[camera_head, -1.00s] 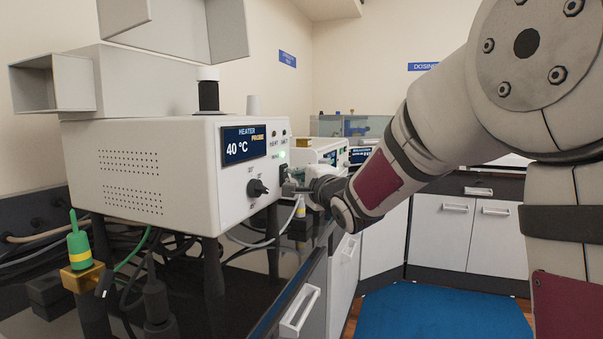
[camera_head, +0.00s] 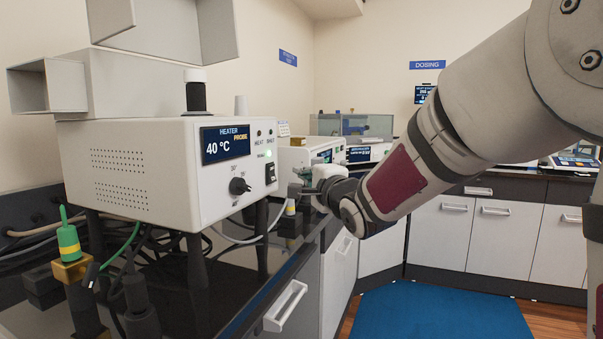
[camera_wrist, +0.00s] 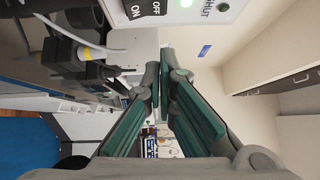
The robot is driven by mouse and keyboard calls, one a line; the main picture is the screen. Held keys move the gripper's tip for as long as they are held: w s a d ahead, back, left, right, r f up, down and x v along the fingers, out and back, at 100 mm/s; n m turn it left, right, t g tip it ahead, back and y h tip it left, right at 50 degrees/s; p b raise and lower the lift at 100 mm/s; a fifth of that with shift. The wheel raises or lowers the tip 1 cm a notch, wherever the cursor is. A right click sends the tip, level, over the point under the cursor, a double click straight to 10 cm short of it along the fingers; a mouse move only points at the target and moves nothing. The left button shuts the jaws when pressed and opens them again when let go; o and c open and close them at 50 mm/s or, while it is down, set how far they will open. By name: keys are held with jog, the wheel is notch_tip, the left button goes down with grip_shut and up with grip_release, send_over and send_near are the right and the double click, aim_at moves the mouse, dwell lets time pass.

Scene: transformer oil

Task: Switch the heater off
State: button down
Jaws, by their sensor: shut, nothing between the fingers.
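The heater (camera_head: 140,170) is a white box on dark legs at the left in the head view. Its display (camera_head: 225,145) reads HEATER, PROBE, 40 °C. A black knob (camera_head: 240,186) sits below, and a green light glows by the black power switch (camera_head: 270,173) near the right edge of the front. The switch (camera_wrist: 146,9) also shows in the wrist view, marked ON and OFF; its rocker position is unclear. My gripper (camera_head: 293,190) is shut and empty, just right of the switch and apart from it. In the wrist view its fingers (camera_wrist: 162,78) meet at the tips.
A cable (camera_head: 240,240) hangs below the heater. Another white instrument (camera_head: 297,157) stands behind my gripper. A green-topped fitting (camera_head: 68,240) is at the lower left. Cabinets (camera_head: 440,235) line the back. A blue mat (camera_head: 440,312) lies on clear floor.

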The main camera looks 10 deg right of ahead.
jog(key=s+d, duration=0.1)
jog(key=s, duration=0.5)
jog(key=shift+s+r+p, duration=0.2)
jog(key=shift+r+p, duration=0.1)
jog(key=shift+p, duration=0.15)
jog(key=s+d+f+n+g+h, duration=0.25)
jog(key=s+f+g, duration=0.2)
jog(key=s, duration=0.35)
jog(key=s+d+f+n+g+h, duration=0.1)
jog(key=s+d+f+n+g, duration=0.1)
jog(key=s+f+n+g, duration=0.35)
jog(key=s+a+f+n+g, duration=0.1)
jog(key=s+f+n+g, duration=0.15)
jog(key=s, duration=0.75)
jog(key=s+a+f+n+g, duration=0.1)
jog(key=s+f+n+g, duration=0.15)
jog(key=s, duration=0.65)
jog(key=s+a+f+n+g, duration=0.1)
jog(key=s+f+n+g, duration=0.15)
jog(key=s, duration=0.75)
notch_tip(320, 180, up, 22)
jog(key=n+t+p, duration=0.1)
jog(key=t+p, duration=0.2)
jog(key=p, duration=1.7)
jog(key=shift+s+y, duration=0.35)
